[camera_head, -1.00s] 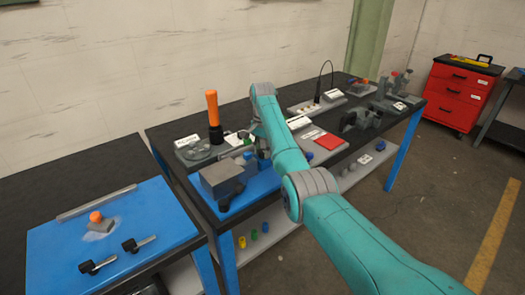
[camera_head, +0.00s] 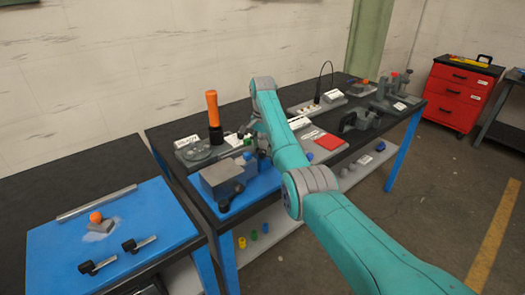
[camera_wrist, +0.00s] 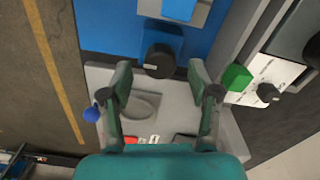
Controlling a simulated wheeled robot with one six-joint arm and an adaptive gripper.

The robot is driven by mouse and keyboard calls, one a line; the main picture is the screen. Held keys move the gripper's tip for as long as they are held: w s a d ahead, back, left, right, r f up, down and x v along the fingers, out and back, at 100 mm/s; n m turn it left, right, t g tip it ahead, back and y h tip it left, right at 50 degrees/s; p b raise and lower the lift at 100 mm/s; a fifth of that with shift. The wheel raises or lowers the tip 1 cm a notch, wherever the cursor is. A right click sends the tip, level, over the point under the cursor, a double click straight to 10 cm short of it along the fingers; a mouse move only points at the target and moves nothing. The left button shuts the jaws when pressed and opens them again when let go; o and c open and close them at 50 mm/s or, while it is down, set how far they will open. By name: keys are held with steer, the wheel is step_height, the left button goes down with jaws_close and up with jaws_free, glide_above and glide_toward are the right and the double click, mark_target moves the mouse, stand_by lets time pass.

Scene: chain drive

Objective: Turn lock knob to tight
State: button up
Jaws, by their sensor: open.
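In the wrist view, a round black knob (camera_wrist: 160,61) sits on a blue block (camera_wrist: 163,37) at the edge of a grey plate. My gripper (camera_wrist: 160,76) is open, with one finger on each side of the knob and a gap to both. Nothing is held. A second, smaller black knob (camera_wrist: 268,92) stands at the right beside a white label. I cannot tell from any readable marking which is the lock knob or how far it is turned. In the head view, my gripper (camera_head: 258,140) is small over the bench fixtures, and the knob between its fingers is not clear.
A green block (camera_wrist: 236,77) stands close to the right finger. A blue ball (camera_wrist: 92,113) is at the plate's left edge. In the head view, an orange-handled tool (camera_head: 213,108) stands upright left of my gripper, and a grey housing (camera_head: 222,177) is in front.

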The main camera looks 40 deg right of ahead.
mark_target(263, 151)
step_height(263, 151, up, 10)
stand_by(0.4)
stand_by(0.3)
steer(key=shift+s, duration=0.1)
